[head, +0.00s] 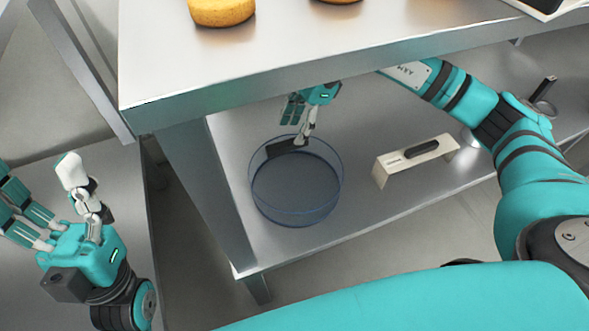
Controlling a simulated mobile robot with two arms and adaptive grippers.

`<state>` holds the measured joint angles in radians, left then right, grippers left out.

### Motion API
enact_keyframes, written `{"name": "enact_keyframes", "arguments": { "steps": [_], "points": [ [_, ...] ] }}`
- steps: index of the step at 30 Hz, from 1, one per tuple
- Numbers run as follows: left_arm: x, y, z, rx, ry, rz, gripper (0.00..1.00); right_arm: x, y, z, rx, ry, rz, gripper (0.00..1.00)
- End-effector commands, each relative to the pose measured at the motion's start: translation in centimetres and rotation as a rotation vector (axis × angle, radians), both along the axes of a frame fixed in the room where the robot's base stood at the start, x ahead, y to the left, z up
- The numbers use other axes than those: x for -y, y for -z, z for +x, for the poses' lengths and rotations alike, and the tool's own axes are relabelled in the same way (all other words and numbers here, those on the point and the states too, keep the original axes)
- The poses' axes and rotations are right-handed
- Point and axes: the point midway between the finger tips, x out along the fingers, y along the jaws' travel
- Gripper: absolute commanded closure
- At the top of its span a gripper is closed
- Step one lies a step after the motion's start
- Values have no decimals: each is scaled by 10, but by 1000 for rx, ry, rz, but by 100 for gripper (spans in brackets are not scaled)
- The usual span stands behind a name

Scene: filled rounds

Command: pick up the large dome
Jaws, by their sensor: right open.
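The large dome (297,205) is a clear, round, blue-tinted vessel on the lower steel shelf under the table top. My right gripper (297,128) reaches in under the table top, at the far rim of the dome. It is open, with a pale fingertip at the rim beside a dark block (280,150). I cannot tell whether the fingers touch the dome, or whether the dark block belongs to it. My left gripper (42,190) is at the far left, away from the dome, with its fingers spread and nothing between them.
The table top's front edge (300,84) overhangs the shelf (365,205), and a steel leg (205,190) stands left of the dome. A pale bracket-shaped piece with a dark slot (415,160) is to the right. Round cakes (221,10) sit on the top.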

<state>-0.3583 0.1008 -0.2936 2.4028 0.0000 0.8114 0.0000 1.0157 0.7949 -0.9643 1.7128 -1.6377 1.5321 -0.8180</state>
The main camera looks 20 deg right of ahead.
Motion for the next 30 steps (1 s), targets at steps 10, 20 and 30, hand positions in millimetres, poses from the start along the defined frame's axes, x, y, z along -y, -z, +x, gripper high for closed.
{"name": "enact_keyframes", "arguments": {
  "steps": [10, 20, 30],
  "points": [
    [-4, 9, -17, 91, 5, -30, 26, -15, 33, -1, 0, 1, 1, 54],
    [-4, 9, -17, 89, 5, -29, 26, -15, 33, -1, 0, 1, 1, 54],
    [-4, 14, -17, 88, 5, -29, 26, -15, 37, -1, 0, 0, 0, 54]
  ]
}}
